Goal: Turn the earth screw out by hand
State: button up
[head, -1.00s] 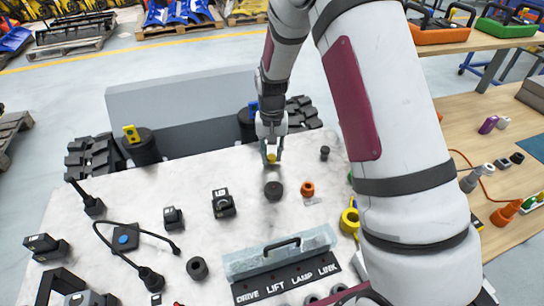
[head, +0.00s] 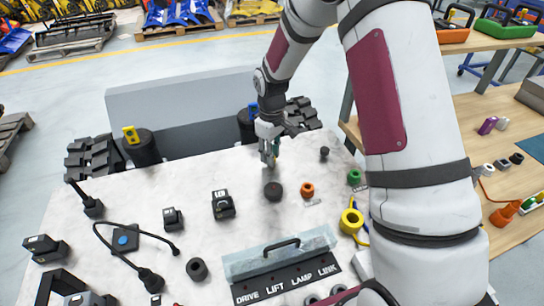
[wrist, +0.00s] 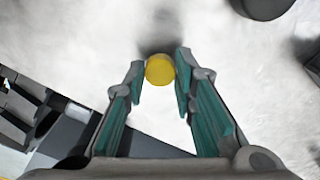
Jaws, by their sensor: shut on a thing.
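The earth screw shows in the wrist view as a round yellow head (wrist: 160,69), between the tips of my two teal-padded fingers. My gripper (wrist: 158,73) is shut on it. In the head view my gripper (head: 270,158) is low over the far part of the pale marbled top (head: 150,205). There the fingers hide most of the screw. The screw's shank and its seat are hidden, so I cannot tell how far out it is.
A black round cap (head: 273,191) stands just in front of my gripper, with an orange knob (head: 307,189) to its right. A small black knob (head: 324,153) and a green knob (head: 354,177) are further right. A labelled panel with a clear cover (head: 280,255) is nearer.

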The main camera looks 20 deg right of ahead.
jog(key=shift+w+f+n, duration=0.1)
jog(key=shift+f+n, duration=0.3)
jog(key=shift+f, duration=0.1)
jog(key=n, duration=0.3)
jog(key=shift+p, duration=0.3)
jog(key=n, duration=0.3)
jog(key=shift+s+a+p, duration=0.1)
jog(key=shift+s+p, duration=0.15)
jog(key=shift+p, duration=0.1)
jog(key=n, duration=0.3)
jog(key=shift+r+n+p, duration=0.15)
jog(key=shift+n+p, duration=0.25)
jog(key=o, duration=0.9)
jog(key=shift+r, duration=0.1)
jog(key=shift+o, duration=0.2)
jog(key=shift+w, duration=0.15)
